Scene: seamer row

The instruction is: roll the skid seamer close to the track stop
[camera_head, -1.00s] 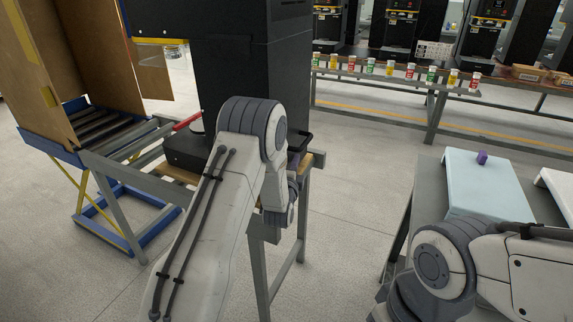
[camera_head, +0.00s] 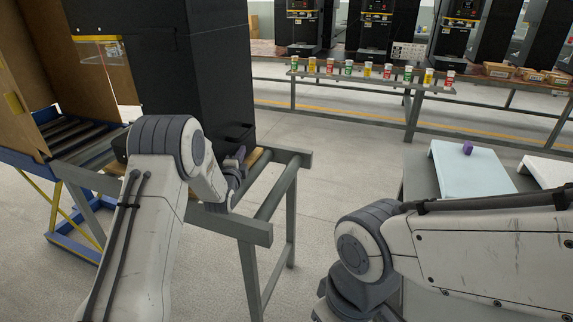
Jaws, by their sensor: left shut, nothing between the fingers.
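The seamer is the tall black machine (camera_head: 190,65) at the left. It stands on a wooden skid (camera_head: 259,157), whose tan edge shows at its right foot. Open track lies between the skid and that bar; I cannot tell a separate stop. My left gripper (camera_head: 239,157) is shut and empty by the seamer's lower right side, partly behind my own wrist; contact cannot be told. My right gripper is out of view.
Behind, a long bench (camera_head: 350,82) holds several cups. A blue-framed roller stand (camera_head: 75,245) is at the left. Open floor (camera_head: 340,150) lies between.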

